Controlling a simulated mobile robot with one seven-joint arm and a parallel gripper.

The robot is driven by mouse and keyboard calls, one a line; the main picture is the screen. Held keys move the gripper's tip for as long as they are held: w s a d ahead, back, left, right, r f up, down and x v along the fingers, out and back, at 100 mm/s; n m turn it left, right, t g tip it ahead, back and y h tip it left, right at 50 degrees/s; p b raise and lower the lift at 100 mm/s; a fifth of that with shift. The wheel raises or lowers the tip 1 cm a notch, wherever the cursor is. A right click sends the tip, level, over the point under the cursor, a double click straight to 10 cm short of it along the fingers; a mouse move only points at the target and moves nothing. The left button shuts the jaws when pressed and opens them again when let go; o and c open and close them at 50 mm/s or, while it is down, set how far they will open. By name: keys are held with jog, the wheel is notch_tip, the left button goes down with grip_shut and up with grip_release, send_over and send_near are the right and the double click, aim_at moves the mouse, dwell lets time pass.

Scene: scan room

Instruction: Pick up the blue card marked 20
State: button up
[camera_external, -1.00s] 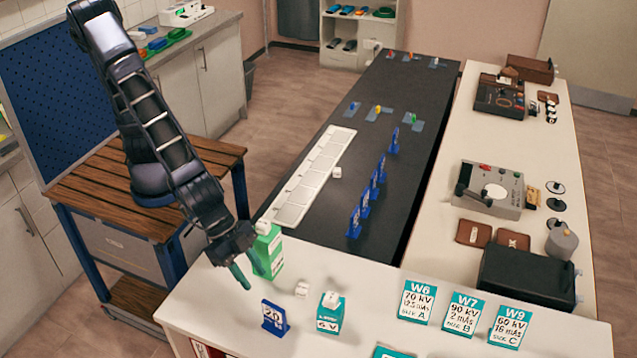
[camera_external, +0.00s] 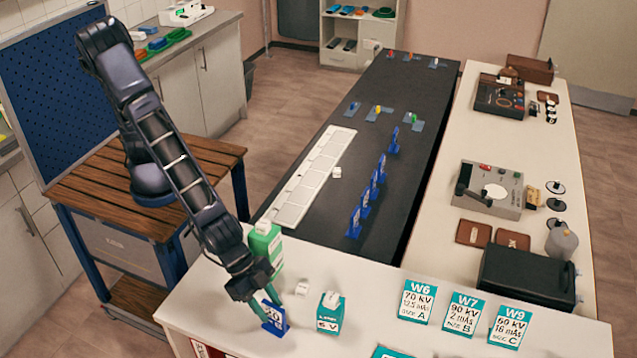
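The blue card marked 20 (camera_external: 274,321) stands upright in its blue holder on the white front counter. My gripper (camera_external: 268,296) is directly over it, pointing down, with its green fingers at the card's upper part. One finger is at the card's left edge and the other is behind it to the right. The fingers look spread apart, and the card still stands on the counter. The gripper hides the top of the card, and whether the fingers touch it is not clear.
A green box (camera_external: 266,246) stands close behind the gripper. Teal cards W6 (camera_external: 416,302), W7 (camera_external: 463,315) and W9 (camera_external: 510,327) stand farther right.

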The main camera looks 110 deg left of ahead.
aim_at(286, 332)
jog(key=x, duration=0.3)
jog(key=shift+w+f, duration=0.1)
jog(key=shift+c, duration=0.5)
grip_shut()
